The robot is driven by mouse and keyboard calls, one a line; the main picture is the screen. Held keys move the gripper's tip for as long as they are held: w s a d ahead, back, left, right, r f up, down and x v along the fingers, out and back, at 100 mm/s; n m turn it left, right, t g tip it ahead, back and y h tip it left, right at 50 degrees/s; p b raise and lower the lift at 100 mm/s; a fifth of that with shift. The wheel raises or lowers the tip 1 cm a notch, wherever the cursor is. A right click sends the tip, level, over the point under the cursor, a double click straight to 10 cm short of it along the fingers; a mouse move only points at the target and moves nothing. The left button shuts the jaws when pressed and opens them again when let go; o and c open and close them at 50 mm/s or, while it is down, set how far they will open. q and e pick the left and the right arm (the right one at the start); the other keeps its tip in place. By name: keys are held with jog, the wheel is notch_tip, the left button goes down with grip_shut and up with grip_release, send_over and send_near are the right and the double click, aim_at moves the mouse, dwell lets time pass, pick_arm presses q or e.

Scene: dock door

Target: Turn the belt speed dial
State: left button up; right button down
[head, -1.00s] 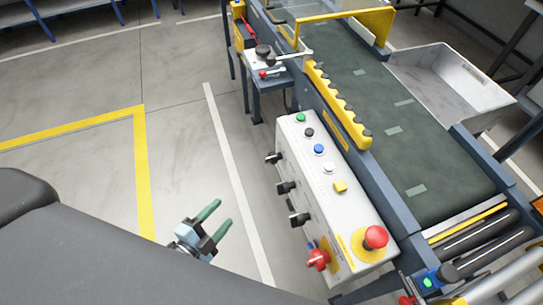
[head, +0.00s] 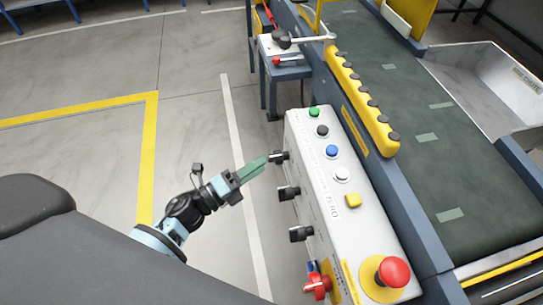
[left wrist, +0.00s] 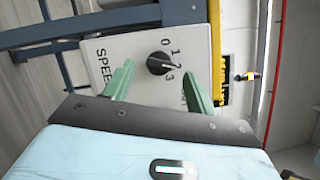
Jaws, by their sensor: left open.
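The belt speed dial (left wrist: 159,64) is a black knob on a white panel marked SPEED, with 0, 1, 2 and 3 around its right side. A pale mark on the knob faces the numbers; the exact setting is hard to read. In the head view, the dial (head: 279,157) is the farthest of the black knobs on the control box's left side. My left gripper (head: 266,159) points at it from the left, fingertips very near. In the left wrist view, its green fingers (left wrist: 158,72) are open, one each side of the dial, with gaps showing. My right gripper is out of view.
Two more black knobs (head: 289,193) (head: 301,234) and a red switch (head: 317,285) stick out along the same side. The box top has coloured buttons and a red emergency button (head: 392,272). The conveyor (head: 420,150) lies right. Floor to the left is clear.

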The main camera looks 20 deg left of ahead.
aim_at(269, 160)
pick_arm(q)
jog(key=shift+x, duration=2.55)
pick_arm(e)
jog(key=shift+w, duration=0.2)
